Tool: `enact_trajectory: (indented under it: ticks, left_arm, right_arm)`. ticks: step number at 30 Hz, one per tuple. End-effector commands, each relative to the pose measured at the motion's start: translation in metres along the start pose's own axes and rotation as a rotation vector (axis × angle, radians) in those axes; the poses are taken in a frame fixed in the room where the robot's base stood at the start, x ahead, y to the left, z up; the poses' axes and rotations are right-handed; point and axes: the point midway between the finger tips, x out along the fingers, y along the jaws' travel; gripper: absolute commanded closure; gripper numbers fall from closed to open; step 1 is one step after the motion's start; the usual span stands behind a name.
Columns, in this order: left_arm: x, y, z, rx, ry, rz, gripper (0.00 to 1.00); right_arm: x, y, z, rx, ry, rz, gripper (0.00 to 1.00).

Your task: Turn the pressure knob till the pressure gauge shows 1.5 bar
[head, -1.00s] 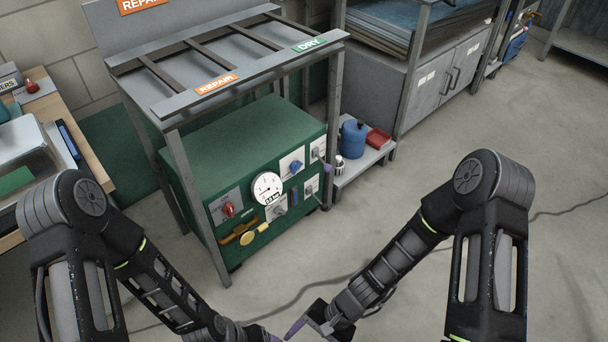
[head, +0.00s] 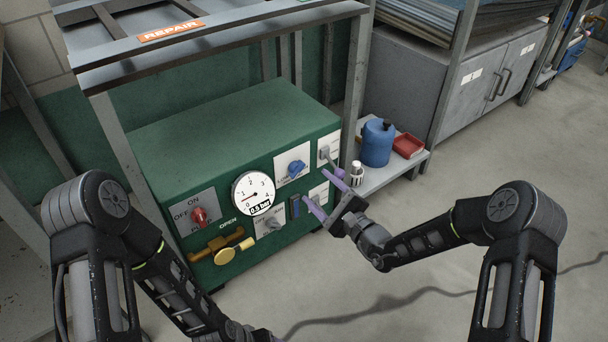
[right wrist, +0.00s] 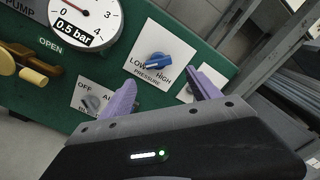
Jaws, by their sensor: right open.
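The pressure knob (head: 296,168) is blue, on a white plate on the front of the green cabinet. In the right wrist view the knob (right wrist: 155,61) sits between the labels LOW and HIGH. The round white pressure gauge (head: 253,194) is left of it and reads 0.5 bar; it also shows in the right wrist view (right wrist: 78,18). My right gripper (head: 326,190) is open and empty in front of the panel, right of and below the knob. Its purple fingers (right wrist: 160,92) are apart, with the knob seen beyond them. My left gripper is hidden or outside the frame.
A red pump switch (head: 200,216) and a yellow-handled valve (head: 225,255) are at the panel's left. A rack post stands close to the panel's right. A blue canister (head: 377,143) and red tray (head: 408,146) stand on a low shelf.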

Motion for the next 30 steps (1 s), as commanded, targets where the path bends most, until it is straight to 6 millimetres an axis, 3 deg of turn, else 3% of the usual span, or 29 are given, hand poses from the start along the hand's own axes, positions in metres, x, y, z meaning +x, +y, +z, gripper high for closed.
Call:
enact_trajectory:
  ticks: [8, 21, 30]
  left_arm:
    - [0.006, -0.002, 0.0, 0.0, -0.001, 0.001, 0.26]
    - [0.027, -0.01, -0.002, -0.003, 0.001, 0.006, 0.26]
    - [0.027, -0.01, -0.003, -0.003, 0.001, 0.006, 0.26]
  right_arm:
    - [0.013, 0.003, -0.001, -0.001, -0.002, 0.004, 0.29]
    - [0.073, 0.003, -0.001, 0.001, -0.002, 0.003, 0.29]
    - [0.078, 0.002, 0.0, 0.001, 0.0, 0.004, 0.29]
